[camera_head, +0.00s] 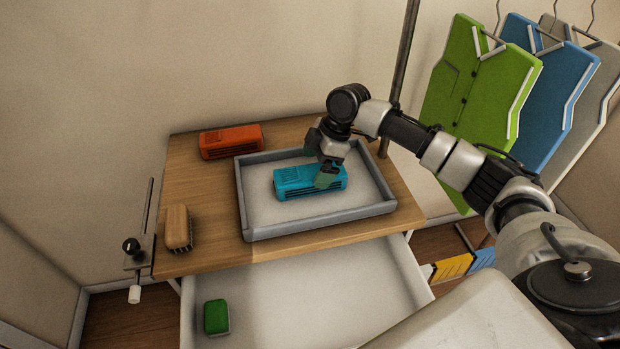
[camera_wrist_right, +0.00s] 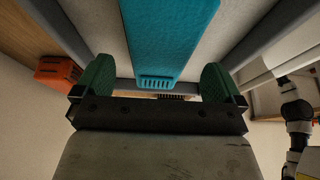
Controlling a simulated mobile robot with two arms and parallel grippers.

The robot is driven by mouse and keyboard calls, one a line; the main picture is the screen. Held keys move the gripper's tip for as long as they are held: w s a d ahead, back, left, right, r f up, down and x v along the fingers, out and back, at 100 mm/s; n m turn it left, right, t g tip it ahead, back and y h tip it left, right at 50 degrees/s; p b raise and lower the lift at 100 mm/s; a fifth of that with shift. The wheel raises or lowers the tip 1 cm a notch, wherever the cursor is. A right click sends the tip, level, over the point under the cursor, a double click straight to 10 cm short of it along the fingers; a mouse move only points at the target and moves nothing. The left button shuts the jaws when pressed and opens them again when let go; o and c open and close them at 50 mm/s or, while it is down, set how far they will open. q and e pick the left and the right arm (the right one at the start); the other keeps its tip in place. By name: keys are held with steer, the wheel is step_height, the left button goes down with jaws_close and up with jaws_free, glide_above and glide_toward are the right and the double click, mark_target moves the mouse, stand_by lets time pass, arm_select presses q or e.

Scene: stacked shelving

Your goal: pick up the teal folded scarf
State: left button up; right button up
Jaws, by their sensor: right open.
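The teal folded scarf (camera_head: 296,183) is a blue-teal block with slots on its side. It lies in a grey-rimmed tray (camera_head: 246,208) on the wooden top. My right gripper (camera_head: 325,170) is over the right part of the scarf in the head view and hides some of it. In the right wrist view, the open green fingers of the right gripper (camera_wrist_right: 158,84) stand apart, with the scarf (camera_wrist_right: 165,40) showing between and beyond them. I cannot tell whether the fingers touch it. My left gripper is not in view.
An orange block (camera_head: 231,141) lies behind the tray. A brush (camera_head: 178,228) stands left of it on the wooden top (camera_head: 205,195). An open drawer (camera_head: 300,300) below holds a green block (camera_head: 216,317). Clothes, including a green vest (camera_head: 475,90), hang at right.

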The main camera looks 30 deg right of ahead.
mark_target(311, 172)
steer(key=p+x, duration=0.1)
steer(key=x, duration=0.4)
steer(key=shift+w+a, duration=0.1)
steer(key=shift+a, duration=0.1)
steer(key=shift+c, duration=0.5)
steer(key=c, duration=1)
